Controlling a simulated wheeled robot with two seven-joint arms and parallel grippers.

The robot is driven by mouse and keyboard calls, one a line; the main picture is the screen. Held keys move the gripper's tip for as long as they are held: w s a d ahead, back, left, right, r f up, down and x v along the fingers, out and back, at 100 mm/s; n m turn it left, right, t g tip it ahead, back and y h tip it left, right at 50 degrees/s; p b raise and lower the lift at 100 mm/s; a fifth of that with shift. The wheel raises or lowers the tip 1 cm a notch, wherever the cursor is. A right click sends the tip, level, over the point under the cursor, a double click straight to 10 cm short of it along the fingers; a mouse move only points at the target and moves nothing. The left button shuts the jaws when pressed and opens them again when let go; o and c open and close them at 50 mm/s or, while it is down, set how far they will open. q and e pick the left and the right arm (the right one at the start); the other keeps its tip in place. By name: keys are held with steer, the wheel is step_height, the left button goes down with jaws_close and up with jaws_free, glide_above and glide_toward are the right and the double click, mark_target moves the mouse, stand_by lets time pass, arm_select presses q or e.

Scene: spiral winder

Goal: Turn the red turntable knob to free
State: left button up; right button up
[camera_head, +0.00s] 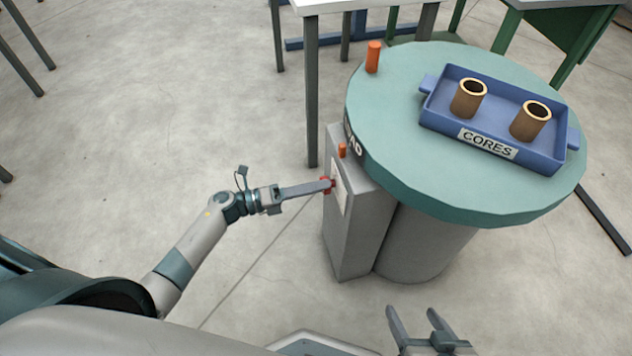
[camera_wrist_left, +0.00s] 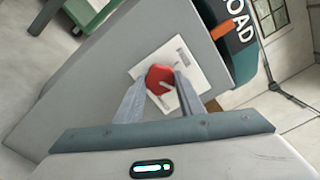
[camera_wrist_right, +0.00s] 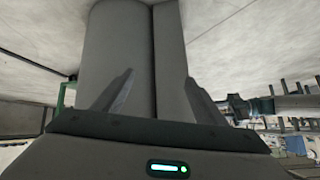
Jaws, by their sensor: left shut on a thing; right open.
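The red knob (camera_head: 327,185) sits on a white plate (camera_head: 341,190) on the side of the grey box (camera_head: 355,225) under the turntable (camera_head: 400,120). In the left wrist view the round red knob (camera_wrist_left: 160,80) shows a pale pointer line, and marks on the plate are too small to read. My left gripper (camera_head: 325,186) reaches in from the left and is shut on the knob, one finger on each side of it. My right gripper (camera_head: 415,318) is open and empty, low in front of the grey pedestal (camera_wrist_right: 125,60).
A blue tray (camera_head: 440,115) labelled CORES holds two brown cores (camera_head: 468,98) on the turntable. An orange peg (camera_head: 373,57) stands on the turntable edge, and a small orange piece (camera_head: 342,151) sits atop the box. Tables stand behind.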

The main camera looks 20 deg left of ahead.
arm_select(q)
steer(key=shift+a+n+p, duration=0.1)
steer(key=shift+n+p, duration=2.65)
steer(key=shift+n, duration=3.65)
arm_select(e)
steer(key=s+d+f+g+h, duration=0.1)
steer(key=s+d+g+h, duration=0.2)
steer(key=d, duration=0.4)
steer(key=shift+s+d+f+g, duration=0.2)
steer(key=shift+s+f+g, duration=0.15)
steer(key=shift+s+g, duration=0.6)
arm_select(q)
steer(key=o, duration=1.1)
steer(key=shift+b+v, duration=0.6)
steer(key=shift+v, duration=8.1)
arm_select(e)
steer(key=shift+w+a+f+t+y, duration=0.15)
steer(key=shift+a+t, duration=0.1)
steer(key=shift+a, duration=0.15)
steer(key=shift+w+a+r+t+y, duration=0.1)
steer(key=shift+w+a+t+y, duration=0.1)
steer(key=shift+a, duration=0.15)
